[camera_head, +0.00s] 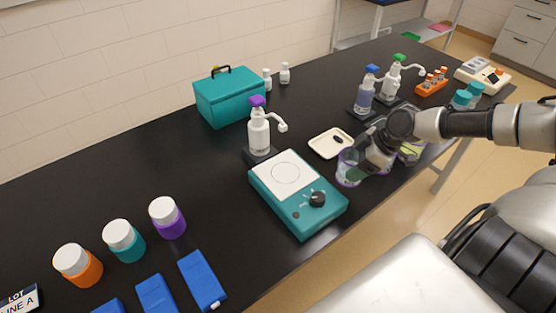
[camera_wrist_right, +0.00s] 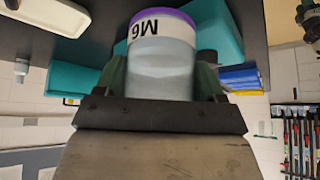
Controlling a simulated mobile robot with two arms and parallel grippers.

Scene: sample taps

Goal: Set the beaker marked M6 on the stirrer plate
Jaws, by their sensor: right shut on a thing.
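The beaker marked M6 (camera_wrist_right: 160,50) is clear with a purple rim and a white label band. It fills the middle of the right wrist view, label upside down there. In the head view the beaker (camera_head: 347,169) shows partly, to the right of the stirrer plate. My right gripper (camera_head: 364,162) is shut on it from the right; I cannot tell if its base touches the bench. The stirrer plate (camera_head: 291,174) is teal with a white square top, a printed ring and a black knob, and its top is bare. My left gripper is out of view.
A small cream tray (camera_head: 331,143) lies just behind the stirrer plate. A pump bottle with a purple cap (camera_head: 258,128) stands at its back left edge. A teal box (camera_head: 229,97), lidded jars (camera_head: 167,217) and blue blocks (camera_head: 202,280) stand further left. More bottles stand behind my right arm.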

